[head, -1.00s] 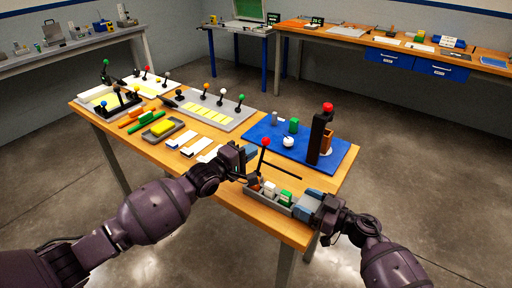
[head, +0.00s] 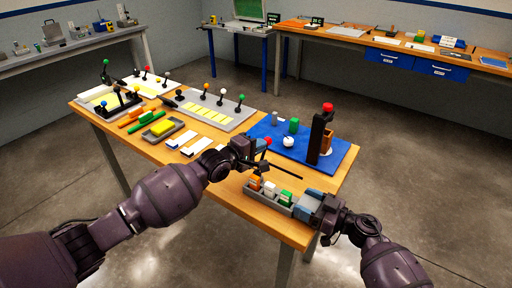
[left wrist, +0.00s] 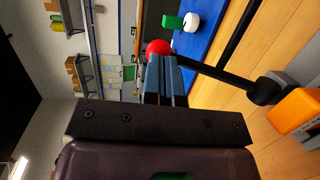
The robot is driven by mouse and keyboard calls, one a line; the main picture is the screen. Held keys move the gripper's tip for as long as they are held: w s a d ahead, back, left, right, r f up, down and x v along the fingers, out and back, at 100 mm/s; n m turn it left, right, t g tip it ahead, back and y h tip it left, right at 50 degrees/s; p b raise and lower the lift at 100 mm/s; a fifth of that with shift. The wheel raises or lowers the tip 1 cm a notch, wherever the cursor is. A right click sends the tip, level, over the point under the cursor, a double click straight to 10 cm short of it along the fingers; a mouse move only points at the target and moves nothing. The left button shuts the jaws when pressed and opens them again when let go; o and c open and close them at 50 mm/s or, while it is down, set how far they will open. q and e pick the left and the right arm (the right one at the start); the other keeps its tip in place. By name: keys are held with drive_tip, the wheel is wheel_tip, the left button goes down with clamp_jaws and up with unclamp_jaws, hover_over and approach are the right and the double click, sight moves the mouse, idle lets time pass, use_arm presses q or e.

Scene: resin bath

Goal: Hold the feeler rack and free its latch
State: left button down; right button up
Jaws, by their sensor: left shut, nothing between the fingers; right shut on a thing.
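The feeler rack (head: 268,201) is a grey tray with orange, white and green blocks at the table's front right edge. My right gripper (head: 306,205) is shut on its right end. The latch lever, with a red ball knob (head: 267,140), rises at the rack's left end; my left gripper partly hides it in the head view. The left wrist view shows its black rod (left wrist: 215,72), red knob (left wrist: 158,47) and orange block (left wrist: 298,110). My left gripper (head: 258,148) is shut and empty, its blue fingertips (left wrist: 161,60) right at the knob. I cannot tell whether they touch.
A blue mat (head: 262,132) behind the rack carries a dark post (head: 318,138) with a red top, a white round piece and a green block. White strips (head: 194,145) and a grey tray with a yellow block (head: 167,139) lie to the left. A thin black rod (head: 286,171) shows behind the rack.

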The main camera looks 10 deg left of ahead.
use_arm(q)
drive_tip(key=shift+w+d+f+g, duration=0.1)
drive_tip(key=shift+w+d+g, duration=0.05)
drive_tip(key=shift+w+g, duration=0.25)
drive_tip(key=shift+s, duration=0.15)
drive_tip(key=v, duration=1.4)
drive_tip(key=shift+f, duration=0.1)
use_arm(e)
drive_tip(key=o, duration=1.1)
